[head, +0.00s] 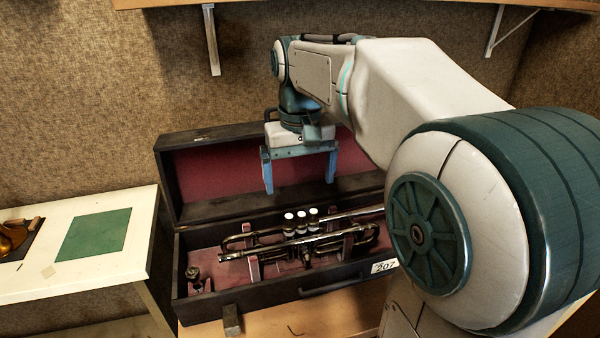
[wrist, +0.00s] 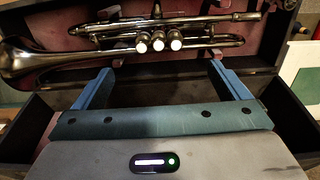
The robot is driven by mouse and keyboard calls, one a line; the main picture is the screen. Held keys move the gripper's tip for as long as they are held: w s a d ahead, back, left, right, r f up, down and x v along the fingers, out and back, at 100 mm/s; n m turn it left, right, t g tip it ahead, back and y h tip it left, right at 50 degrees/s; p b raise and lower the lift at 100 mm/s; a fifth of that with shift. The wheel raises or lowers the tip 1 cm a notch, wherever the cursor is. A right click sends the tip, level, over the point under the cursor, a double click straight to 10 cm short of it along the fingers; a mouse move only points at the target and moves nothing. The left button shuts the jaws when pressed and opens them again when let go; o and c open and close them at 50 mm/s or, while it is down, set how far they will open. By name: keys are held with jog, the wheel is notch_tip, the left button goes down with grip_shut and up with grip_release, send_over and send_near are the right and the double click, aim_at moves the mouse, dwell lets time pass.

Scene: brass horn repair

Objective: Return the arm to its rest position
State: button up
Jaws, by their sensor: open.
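My gripper (head: 299,186) is open and empty, with its two blue fingers pointing down above the back part of an open instrument case (head: 205,220). In the wrist view my gripper's fingers (wrist: 162,75) are spread wide with nothing between them. A dark brass trumpet (head: 325,240) lies in the case on pink supports, in front of and below the fingers. The trumpet (wrist: 110,42) shows whole across the top of the wrist view, its three pale valve caps facing me. In the head view my arm hides the trumpet's right end and the case's right side.
A small mouthpiece-like part (head: 193,278) lies in the case's left front corner. A white bench (head: 100,275) at the left bears a green mat (head: 97,233) and a brass piece (head: 10,240). A wooden shelf (head: 170,3) on brackets runs along the wall above. A "207" tag (head: 384,267) is on the case front.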

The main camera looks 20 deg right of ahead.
dwell(0.3)
jog(key=s+f+t, duration=0.3)
jog(key=s+f, duration=0.9)
jog(key=s, duration=0.2)
jog(key=shift+w, duration=0.1)
